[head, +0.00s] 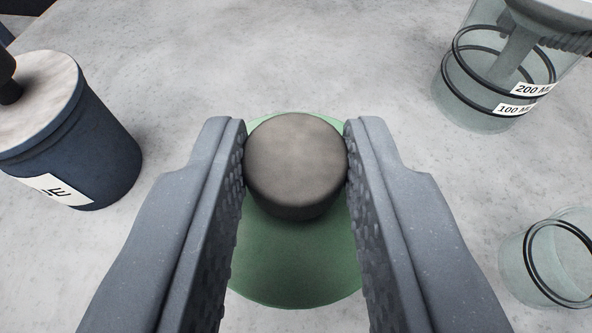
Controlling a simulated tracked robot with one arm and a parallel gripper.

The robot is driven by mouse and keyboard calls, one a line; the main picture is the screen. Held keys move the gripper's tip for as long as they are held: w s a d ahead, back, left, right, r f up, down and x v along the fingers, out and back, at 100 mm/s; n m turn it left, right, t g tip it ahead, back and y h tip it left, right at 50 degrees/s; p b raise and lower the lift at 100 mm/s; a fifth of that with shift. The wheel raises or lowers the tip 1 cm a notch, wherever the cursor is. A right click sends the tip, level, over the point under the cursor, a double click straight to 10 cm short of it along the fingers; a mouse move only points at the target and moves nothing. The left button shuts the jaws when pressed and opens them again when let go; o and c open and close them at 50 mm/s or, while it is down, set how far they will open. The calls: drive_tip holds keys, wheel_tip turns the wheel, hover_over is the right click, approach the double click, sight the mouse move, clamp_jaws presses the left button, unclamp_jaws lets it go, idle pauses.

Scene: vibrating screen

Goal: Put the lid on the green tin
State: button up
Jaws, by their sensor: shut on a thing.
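My gripper (296,170) is shut on a dark grey round knob (296,158), one finger touching each side of it. Below the knob is a round green surface (293,265), seen from above, which looks like the lid with this knob on top. The fingers cover its left and right parts. The green tin's side wall is not visible, so I cannot tell whether the lid sits on the tin or is held above it.
A dark blue canister (95,150) with a pale top and a label stands at the left. A clear container with black rings and volume labels (490,90) stands at the upper right. A smaller clear vessel (550,262) is at the lower right. The grey speckled surface between is bare.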

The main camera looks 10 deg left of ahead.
drive_tip(key=shift+f, duration=0.35)
drive_tip(key=o, duration=1)
drive_tip(key=shift+o, duration=0.2)
drive_tip(key=shift+s, duration=0.1)
drive_tip(key=v, duration=1.3)
drive_tip(key=shift+s, duration=0.35)
drive_tip(key=shift+d, duration=0.1)
